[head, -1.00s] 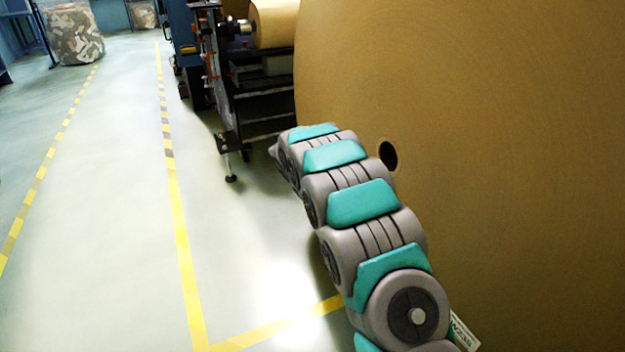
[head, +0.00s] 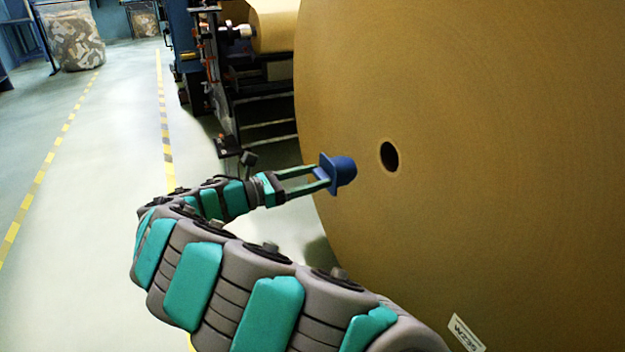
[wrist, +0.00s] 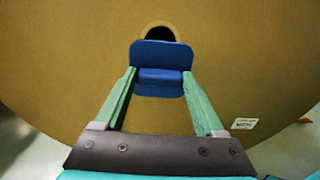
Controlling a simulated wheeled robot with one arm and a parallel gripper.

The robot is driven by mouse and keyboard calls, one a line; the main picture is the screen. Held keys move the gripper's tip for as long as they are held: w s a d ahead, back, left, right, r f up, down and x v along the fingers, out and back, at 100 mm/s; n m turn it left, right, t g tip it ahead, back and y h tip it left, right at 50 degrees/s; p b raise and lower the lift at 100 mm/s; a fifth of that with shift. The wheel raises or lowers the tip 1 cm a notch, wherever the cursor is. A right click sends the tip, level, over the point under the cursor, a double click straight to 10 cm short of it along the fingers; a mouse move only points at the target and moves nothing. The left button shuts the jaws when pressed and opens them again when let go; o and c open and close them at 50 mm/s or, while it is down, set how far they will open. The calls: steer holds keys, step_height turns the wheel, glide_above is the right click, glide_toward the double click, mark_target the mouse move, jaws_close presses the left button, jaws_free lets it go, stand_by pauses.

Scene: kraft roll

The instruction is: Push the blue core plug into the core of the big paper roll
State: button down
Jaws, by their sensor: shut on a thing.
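The blue core plug (head: 343,172) is held in my gripper (head: 325,177), its round end facing the big paper roll (head: 480,120). The roll's core (head: 389,156) is a dark round hole in the brown face, to the right of the plug and a little higher in the head view. The plug looks apart from the hole. In the wrist view, both fingers of my gripper (wrist: 158,88) grip the sides of the blue plug (wrist: 160,57). The core (wrist: 160,34) shows just above the plug, its lower part hidden behind it.
A machine frame (head: 225,90) with a smaller paper roll (head: 272,25) stands behind, left of the big roll. A white label (head: 466,333) is low on the roll. Yellow lines (head: 163,120) mark the open floor at left. A wrapped bale (head: 70,40) stands far back.

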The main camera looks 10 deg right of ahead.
mark_target(353, 165)
steer(key=shift+b+x, duration=1.95)
steer(key=shift+x, duration=1.8)
steer(key=shift+r+p, duration=0.2)
steer(key=shift+p, duration=1.05)
steer(key=shift+d, duration=0.2)
steer(key=shift+w+d+p, duration=0.15)
steer(key=shift+d+p, duration=0.2)
steer(key=shift+p+x, duration=0.35)
steer(key=shift+x, duration=0.4)
steer(key=shift+w+d, duration=0.1)
steer(key=shift+d, duration=0.2)
steer(key=shift+w+d+p, duration=0.15)
steer(key=shift+d+p, duration=0.2)
steer(key=shift+d, duration=0.05)
steer(key=shift+w+d, duration=0.15)
steer(key=shift+d, duration=0.55)
